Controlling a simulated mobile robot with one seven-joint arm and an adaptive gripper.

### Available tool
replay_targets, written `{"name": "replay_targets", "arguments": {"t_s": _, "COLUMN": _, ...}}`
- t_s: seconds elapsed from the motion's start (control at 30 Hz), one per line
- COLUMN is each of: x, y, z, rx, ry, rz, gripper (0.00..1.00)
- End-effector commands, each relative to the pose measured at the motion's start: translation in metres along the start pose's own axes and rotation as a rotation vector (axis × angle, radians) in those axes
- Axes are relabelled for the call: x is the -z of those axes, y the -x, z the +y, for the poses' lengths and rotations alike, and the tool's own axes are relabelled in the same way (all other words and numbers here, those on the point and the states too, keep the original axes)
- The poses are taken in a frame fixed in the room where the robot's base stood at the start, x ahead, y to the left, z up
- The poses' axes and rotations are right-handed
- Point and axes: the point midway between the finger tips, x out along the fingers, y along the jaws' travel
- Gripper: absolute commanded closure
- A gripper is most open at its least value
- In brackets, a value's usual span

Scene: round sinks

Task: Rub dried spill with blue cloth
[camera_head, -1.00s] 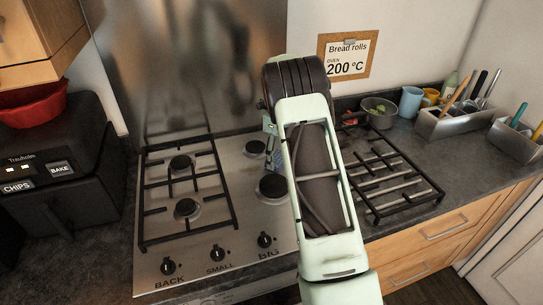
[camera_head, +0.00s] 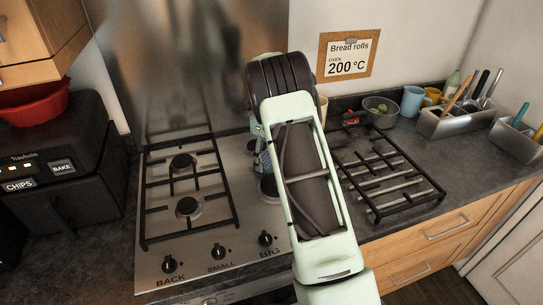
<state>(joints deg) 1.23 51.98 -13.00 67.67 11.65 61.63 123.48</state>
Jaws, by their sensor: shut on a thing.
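My gripper (camera_head: 258,136) points down over the middle of the steel hob (camera_head: 226,158), mostly hidden behind my own arm. It is shut on the blue cloth (camera_head: 263,160), of which only a small patch shows at the left edge of my arm. The cloth is low over the hob near the middle burners; whether it touches the steel I cannot tell. I cannot make out the dried spill; my arm covers part of the hob.
A black pan grate stands on the hob's left side (camera_head: 146,203); another grate (camera_head: 417,203) lies at the right. Knobs (camera_head: 218,252) line the front. A black fryer (camera_head: 60,150) stands left. A bowl (camera_head: 379,113), mugs (camera_head: 411,101) and utensil holders (camera_head: 446,122) stand at the back right.

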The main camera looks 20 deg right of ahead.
Motion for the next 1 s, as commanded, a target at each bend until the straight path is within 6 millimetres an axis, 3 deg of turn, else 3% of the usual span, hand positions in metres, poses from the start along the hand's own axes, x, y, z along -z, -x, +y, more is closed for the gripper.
{"name": "replay_targets", "arguments": {"t_s": 1.0, "x": -0.041, "y": -0.003, "z": 0.047, "rx": -0.002, "ry": 0.001, "rz": 0.000, "gripper": 0.55}}
